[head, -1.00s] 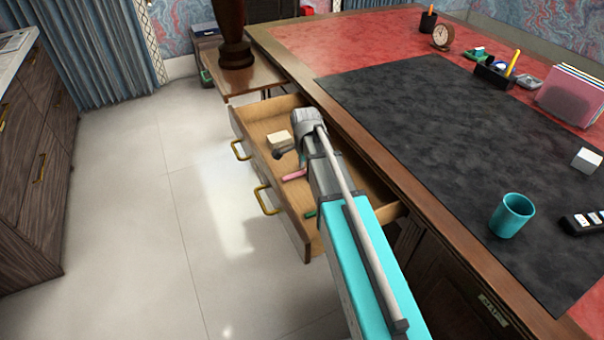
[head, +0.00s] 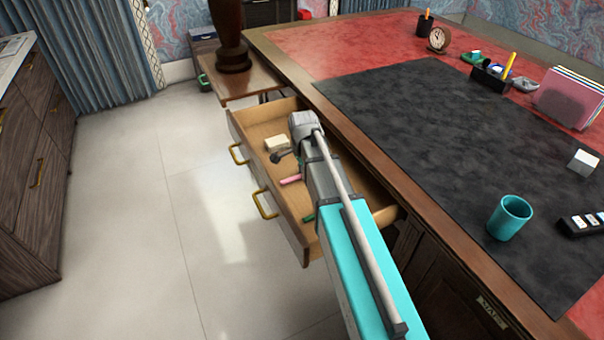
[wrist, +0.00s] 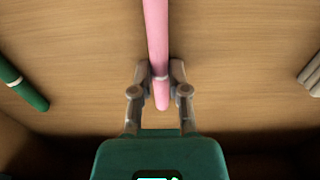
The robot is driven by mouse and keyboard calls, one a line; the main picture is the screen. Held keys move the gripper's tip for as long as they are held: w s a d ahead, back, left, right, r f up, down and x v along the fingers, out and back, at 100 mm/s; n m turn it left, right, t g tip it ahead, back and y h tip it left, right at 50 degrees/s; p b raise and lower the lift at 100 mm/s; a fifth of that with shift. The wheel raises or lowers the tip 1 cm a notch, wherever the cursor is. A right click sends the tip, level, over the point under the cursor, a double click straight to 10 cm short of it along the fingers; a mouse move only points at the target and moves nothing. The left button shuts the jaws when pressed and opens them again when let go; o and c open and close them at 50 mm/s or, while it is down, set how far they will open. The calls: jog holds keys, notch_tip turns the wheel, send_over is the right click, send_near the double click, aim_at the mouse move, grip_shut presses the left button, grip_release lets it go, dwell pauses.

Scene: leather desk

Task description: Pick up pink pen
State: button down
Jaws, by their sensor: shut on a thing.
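The pink pen (wrist: 156,35) runs from the top of the wrist view down between my fingers. My gripper (wrist: 160,74) is shut on the pen near its lower end, with one finger on each side. In the head view the pink pen (head: 290,180) shows as a short piece inside the open drawer (head: 258,129), beside my arm. My arm covers the rest of the pen and the fingers there. I cannot tell whether the pen touches the drawer floor.
A green pen (wrist: 24,84) lies left of the gripper in the drawer. A pale block (head: 277,144) lies in the drawer's far part. Grey-white objects (wrist: 312,75) are at the right edge. The drawer walls surround the gripper, and the desk (head: 400,190) rises to the right.

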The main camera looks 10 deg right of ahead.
jog(key=shift+r, duration=0.15)
notch_tip(320, 180, up, 2)
jog(key=shift+p, duration=1.1)
jog(key=s+r+p, duration=1)
jog(key=s, duration=0.4)
jog(key=shift+d+r+p, duration=0.15)
jog(key=shift+r+p, duration=0.2)
jog(key=shift+s, duration=0.15)
